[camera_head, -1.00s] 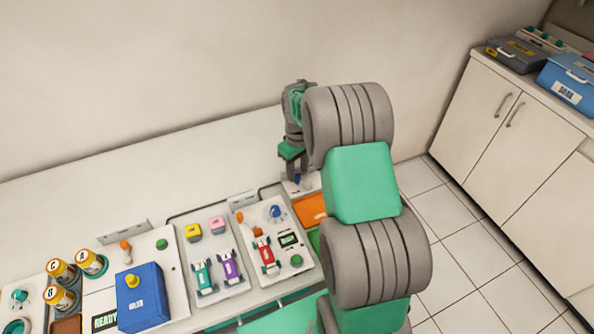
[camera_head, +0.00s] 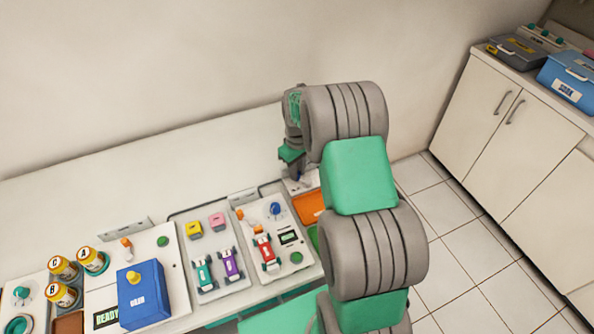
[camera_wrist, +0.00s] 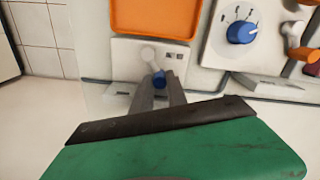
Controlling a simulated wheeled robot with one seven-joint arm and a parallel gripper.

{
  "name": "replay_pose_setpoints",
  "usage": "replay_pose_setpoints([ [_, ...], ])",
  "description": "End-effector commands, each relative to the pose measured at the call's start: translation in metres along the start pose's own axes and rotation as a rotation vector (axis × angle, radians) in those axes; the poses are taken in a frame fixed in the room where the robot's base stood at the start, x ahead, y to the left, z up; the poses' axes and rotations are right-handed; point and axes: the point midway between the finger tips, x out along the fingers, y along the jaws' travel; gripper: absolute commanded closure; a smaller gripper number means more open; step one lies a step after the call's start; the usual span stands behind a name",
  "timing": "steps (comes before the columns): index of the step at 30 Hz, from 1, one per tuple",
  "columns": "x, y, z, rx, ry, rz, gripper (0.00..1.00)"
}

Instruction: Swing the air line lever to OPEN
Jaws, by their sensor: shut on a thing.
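In the wrist view a blue lever end (camera_wrist: 159,78) shows between the fingertips of my gripper (camera_wrist: 160,86). The fingers are shut on it. A round white part (camera_wrist: 149,54) lies just beyond it on a small white panel (camera_wrist: 121,51). Two small labels sit on the panel to the right, too small to read, so I cannot tell which mark the lever points at. In the head view my gripper is at the right end of the counter, mostly hidden by my wrist.
An orange tray (camera_wrist: 156,15) lies just beyond the panel. A blue dial (camera_wrist: 241,32) and an orange-handled lever (camera_wrist: 301,52) are to the right. The counter's back strip is clear.

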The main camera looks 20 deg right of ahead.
Motion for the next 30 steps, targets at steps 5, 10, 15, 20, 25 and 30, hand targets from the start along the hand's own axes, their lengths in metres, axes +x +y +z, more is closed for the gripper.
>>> replay_pose_setpoints([
  [5,0.000,0.000,0.000,0.000,0.000,0.000,1.00],
  [10,0.000,0.000,0.000,0.007,0.000,0.000,1.00],
  [15,0.001,0.002,-0.001,0.050,0.001,0.001,1.00],
  [20,0.002,0.006,-0.002,0.134,0.001,0.001,1.00],
  [25,0.002,0.010,-0.002,0.252,0.001,0.001,1.00],
  [30,0.001,0.015,-0.001,0.364,0.001,0.000,1.00],
])
